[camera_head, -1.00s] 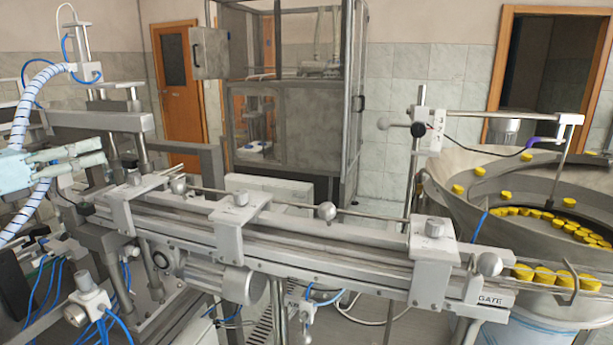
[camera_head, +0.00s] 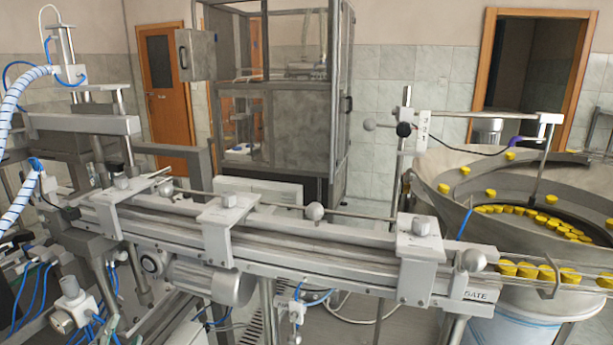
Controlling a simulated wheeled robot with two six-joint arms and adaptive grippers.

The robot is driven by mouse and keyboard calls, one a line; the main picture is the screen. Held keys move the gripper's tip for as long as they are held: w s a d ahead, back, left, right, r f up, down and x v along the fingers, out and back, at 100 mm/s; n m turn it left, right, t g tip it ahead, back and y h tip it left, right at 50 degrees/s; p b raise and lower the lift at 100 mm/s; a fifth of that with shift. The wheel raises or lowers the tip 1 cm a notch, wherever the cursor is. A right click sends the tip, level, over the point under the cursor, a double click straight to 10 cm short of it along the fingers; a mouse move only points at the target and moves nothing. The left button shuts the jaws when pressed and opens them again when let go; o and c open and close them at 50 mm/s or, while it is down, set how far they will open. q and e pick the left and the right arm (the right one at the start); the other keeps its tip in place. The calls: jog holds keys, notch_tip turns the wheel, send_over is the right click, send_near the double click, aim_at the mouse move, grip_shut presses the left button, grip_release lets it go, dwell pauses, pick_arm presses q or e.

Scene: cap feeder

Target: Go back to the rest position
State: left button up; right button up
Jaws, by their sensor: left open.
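Neither of my grippers shows in the head view now. The feeder's rail (camera_head: 330,240) runs across the middle, sloping down to the right, with clamp blocks and round knobs along it. At its right end is the part marked GATE (camera_head: 475,296). Several yellow caps (camera_head: 538,272) sit in a row in the chute there. The steel bowl (camera_head: 450,200) at the right holds more yellow caps (camera_head: 545,222), some on its rim ledge.
A post with a sensor arm (camera_head: 480,117) stands over the bowl. A grey frame (camera_head: 85,125) with a blue-and-white striped hose (camera_head: 22,95) fills the left. A glazed cabinet (camera_head: 280,110) stands behind the rail. Blue tubes hang at the lower left.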

pick_arm(q)
jog(key=s+d+f+n+g+h, duration=0.2)
jog(key=s+d+f+g, duration=0.2)
jog(key=s+f, duration=0.4)
jog(key=s+d+f+n+g+h, duration=0.1)
jog(key=s+d+f+n+g, duration=0.2)
jog(key=s+f, duration=0.5)
jog(key=s+d+f+n+g+h, duration=0.15)
jog(key=s+d+f+g, duration=0.3)
jog(key=s, duration=0.75)
notch_tip(320, 180, down, 22)
jog(key=s+a+r+g, duration=0.1)
jog(key=s+a+g, duration=0.1)
jog(key=s, duration=0.1)
jog(key=s+a+f+g, duration=0.1)
jog(key=s+f, duration=0.9)
jog(key=s, duration=0.2)
jog(key=shift+f, duration=0.2)
